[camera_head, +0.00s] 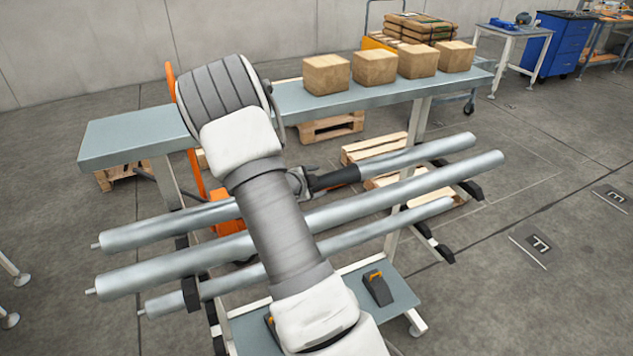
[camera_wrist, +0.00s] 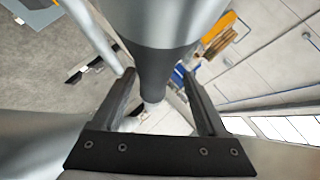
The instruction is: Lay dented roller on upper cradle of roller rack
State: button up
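Three long grey metal rollers slant across the head view: a back roller (camera_head: 420,157), a middle roller (camera_head: 400,190) and a thinner front roller (camera_head: 385,227). The back roller has a dark middle stretch (camera_head: 335,179); I cannot make out a dent. My gripper (camera_head: 303,182) is at this dark stretch, partly hidden by my arm. In the wrist view, a roller with a silver and a dark part (camera_wrist: 155,65) passes between my two dark fingers (camera_wrist: 157,85). Whether they press on it is unclear. The roller rack (camera_head: 395,245) has black cradles (camera_head: 445,252), partly covered by my arm.
A grey-topped bench (camera_head: 130,135) behind the rollers carries several cardboard boxes (camera_head: 375,67). Wooden pallets (camera_head: 375,148) and an orange pallet jack (camera_head: 205,175) stand beneath. A dark wedge with an orange part (camera_head: 377,287) lies on the rack's lower shelf (camera_head: 345,275).

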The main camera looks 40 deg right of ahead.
jog(key=shift+o, duration=1.1)
jog(key=shift+a+f, duration=0.15)
jog(key=p+v, duration=0.2)
jog(key=v, duration=1.5)
jog(key=shift+s+a, duration=0.1)
jog(key=shift+s, duration=0.05)
